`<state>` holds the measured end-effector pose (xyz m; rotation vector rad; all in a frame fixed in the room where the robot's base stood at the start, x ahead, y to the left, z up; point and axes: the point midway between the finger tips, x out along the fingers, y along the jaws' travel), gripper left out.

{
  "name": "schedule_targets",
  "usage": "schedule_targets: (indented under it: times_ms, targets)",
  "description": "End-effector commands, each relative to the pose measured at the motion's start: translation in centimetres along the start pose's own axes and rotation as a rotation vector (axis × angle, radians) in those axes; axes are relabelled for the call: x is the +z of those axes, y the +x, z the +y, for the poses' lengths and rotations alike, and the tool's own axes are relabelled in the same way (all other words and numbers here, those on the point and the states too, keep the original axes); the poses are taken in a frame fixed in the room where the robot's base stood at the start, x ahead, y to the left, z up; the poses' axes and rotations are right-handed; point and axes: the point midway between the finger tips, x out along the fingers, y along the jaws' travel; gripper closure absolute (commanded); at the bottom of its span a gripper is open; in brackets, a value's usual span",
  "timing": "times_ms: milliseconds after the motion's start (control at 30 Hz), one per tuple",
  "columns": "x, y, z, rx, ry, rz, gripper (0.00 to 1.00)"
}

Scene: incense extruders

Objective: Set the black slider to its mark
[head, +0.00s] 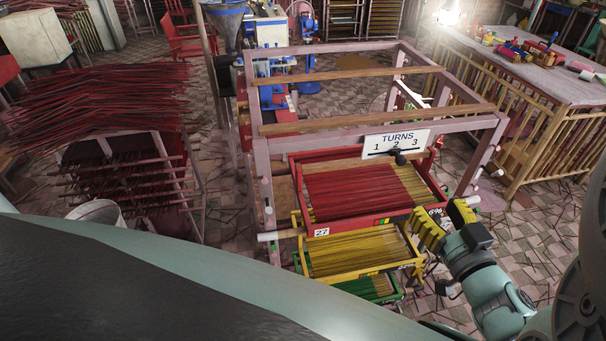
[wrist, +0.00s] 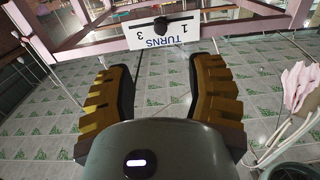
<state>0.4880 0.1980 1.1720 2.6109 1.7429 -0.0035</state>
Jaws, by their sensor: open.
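The black slider (head: 399,158) is a small dark knob on a slot along the lower edge of the white TURNS plate (head: 408,136). The plate has the figures 1, 2 and 3, and the knob sits about under the 2. In the wrist view the black slider (wrist: 160,24) shows at the top, ahead of the fingers, and covers the middle of the plate (wrist: 180,37). My gripper (head: 441,219) has yellow fingers and is below and to the right of the slider in the head view. My gripper (wrist: 160,64) is open and empty, apart from the slider.
The plate hangs on a pink wooden frame (head: 335,139). Below it are a red tray (head: 367,223), a yellow tray (head: 365,265) and a green tray, holding sticks. Red stick bundles (head: 90,95) lie at left. A slatted table (head: 540,88) stands at right, with tiled floor between.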

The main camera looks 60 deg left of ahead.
Motion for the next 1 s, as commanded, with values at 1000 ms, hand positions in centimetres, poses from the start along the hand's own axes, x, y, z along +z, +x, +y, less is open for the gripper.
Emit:
schedule_targets:
  times_ms: [1000]
  targets:
    - [-0.2, 13.9, -0.2, -0.004, 0.000, 0.002, 0.46]
